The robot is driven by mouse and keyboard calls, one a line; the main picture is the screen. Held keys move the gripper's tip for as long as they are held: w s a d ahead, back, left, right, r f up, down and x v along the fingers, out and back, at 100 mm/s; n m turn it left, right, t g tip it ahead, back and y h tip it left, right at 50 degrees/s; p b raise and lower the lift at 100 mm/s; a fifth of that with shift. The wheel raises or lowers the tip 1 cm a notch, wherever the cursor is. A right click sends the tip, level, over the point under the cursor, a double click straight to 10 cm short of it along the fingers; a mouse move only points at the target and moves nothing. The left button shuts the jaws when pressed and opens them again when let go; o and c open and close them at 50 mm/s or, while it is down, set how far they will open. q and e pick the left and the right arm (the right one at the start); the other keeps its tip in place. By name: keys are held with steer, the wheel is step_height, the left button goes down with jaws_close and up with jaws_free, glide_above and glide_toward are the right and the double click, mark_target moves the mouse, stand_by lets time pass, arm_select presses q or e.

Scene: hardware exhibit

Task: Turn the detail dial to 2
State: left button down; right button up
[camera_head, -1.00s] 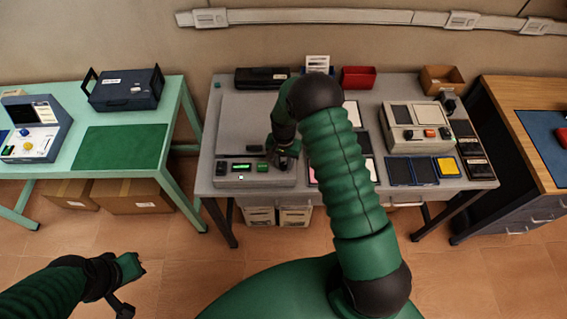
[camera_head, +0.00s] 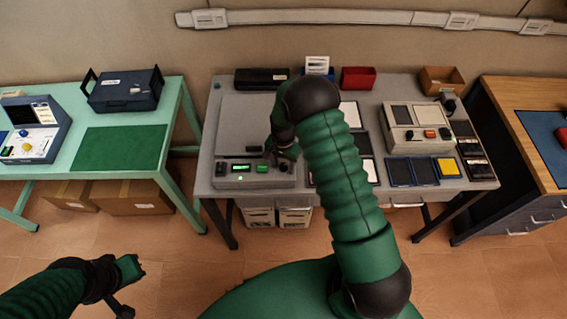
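A grey flat device (camera_head: 232,131) stands on the left of the grey table. Its front panel (camera_head: 255,181) carries a small lit green display (camera_head: 241,168), a green button (camera_head: 262,168) and a dark control at its left end (camera_head: 220,169). My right gripper (camera_head: 283,158) is over the right end of this panel, with its fingers pointing down. The dial is not clearly visible; the gripper covers that end. Whether the fingers are open or touch anything is too small to tell. My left gripper (camera_head: 128,283) hangs low over the floor at the lower left, away from the table.
A green table (camera_head: 101,119) stands left and a wooden bench (camera_head: 528,92) right. The floor in front is clear.

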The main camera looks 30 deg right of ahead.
mark_target(283, 165)
steer(key=shift+w+r, duration=0.1)
steer(key=shift+w, duration=0.05)
steer(key=shift+r, duration=0.2)
step_height(283, 165, up, 16)
steer(key=b, duration=0.2)
steer(key=shift+r, duration=0.15)
steer(key=s+a+n+t+b, duration=0.1)
steer(key=s+a+n, duration=0.4)
steer(key=s, duration=0.3)
steer(key=s+a+f+n+t, duration=0.1)
steer(key=s+a+n, duration=0.5)
steer(key=s, duration=0.2)
steer(key=shift+s+a+t+b, duration=0.15)
steer(key=shift+t+b, duration=0.2)
steer(key=shift+t, duration=0.05)
steer(key=shift+s, duration=0.1)
